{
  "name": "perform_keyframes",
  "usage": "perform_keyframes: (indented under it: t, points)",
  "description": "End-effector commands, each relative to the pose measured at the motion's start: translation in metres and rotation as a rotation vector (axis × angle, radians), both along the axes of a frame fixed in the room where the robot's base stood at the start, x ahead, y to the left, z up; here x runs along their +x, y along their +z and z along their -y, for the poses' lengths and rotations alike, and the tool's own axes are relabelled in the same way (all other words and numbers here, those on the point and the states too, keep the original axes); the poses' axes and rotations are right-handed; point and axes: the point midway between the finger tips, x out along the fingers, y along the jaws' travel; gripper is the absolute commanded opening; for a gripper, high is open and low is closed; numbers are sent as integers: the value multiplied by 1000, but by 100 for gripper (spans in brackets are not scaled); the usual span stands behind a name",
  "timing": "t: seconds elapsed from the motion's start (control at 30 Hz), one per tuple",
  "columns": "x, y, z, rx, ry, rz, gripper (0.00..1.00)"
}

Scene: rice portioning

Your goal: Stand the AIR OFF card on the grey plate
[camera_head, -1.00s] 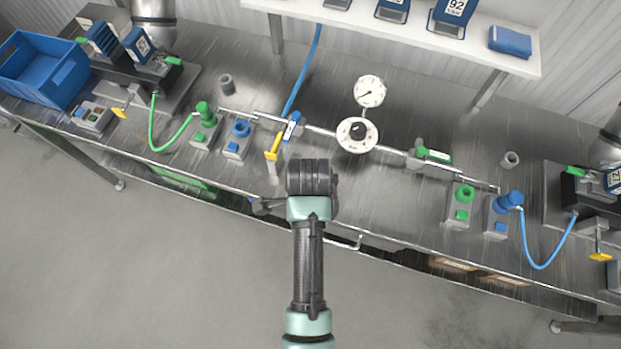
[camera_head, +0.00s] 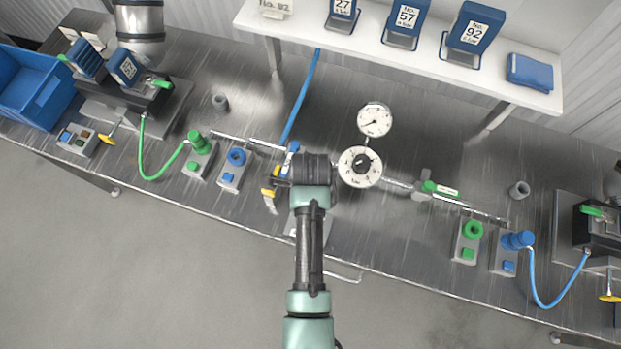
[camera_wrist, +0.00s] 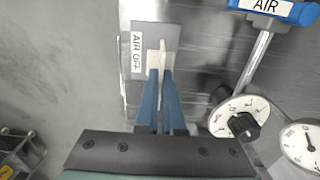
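The bench-top grey plate (camera_wrist: 172,33) lies ahead of my fingertips in the wrist view. A white label reading AIR OFF (camera_wrist: 137,52) runs along its left side. My gripper (camera_wrist: 161,72) has its two blue fingers close together around a narrow whitish piece, apparently the AIR OFF card seen edge-on. Whether that piece touches the plate cannot be told. In the head view the plate (camera_head: 322,232) shows at the bench's front edge, partly hidden under my arm. My fingers are hidden there behind my wrist.
A pressure gauge (camera_head: 374,120) and a round dial (camera_head: 360,167) stand close right of my wrist. A yellow-tipped valve lever (camera_head: 268,193) is close on its left. A blue hose (camera_head: 302,95) runs behind. A shelf with numbered blue cards (camera_head: 402,25) spans the back.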

Motion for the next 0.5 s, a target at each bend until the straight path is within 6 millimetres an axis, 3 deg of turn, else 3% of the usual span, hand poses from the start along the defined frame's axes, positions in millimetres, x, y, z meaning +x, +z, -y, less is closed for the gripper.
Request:
perform_keyframes:
  t: [0.3,0.5]
  points:
    - [0,-37,0,1,0,-2,0]
    - [0,-41,0,0,0,1,0]
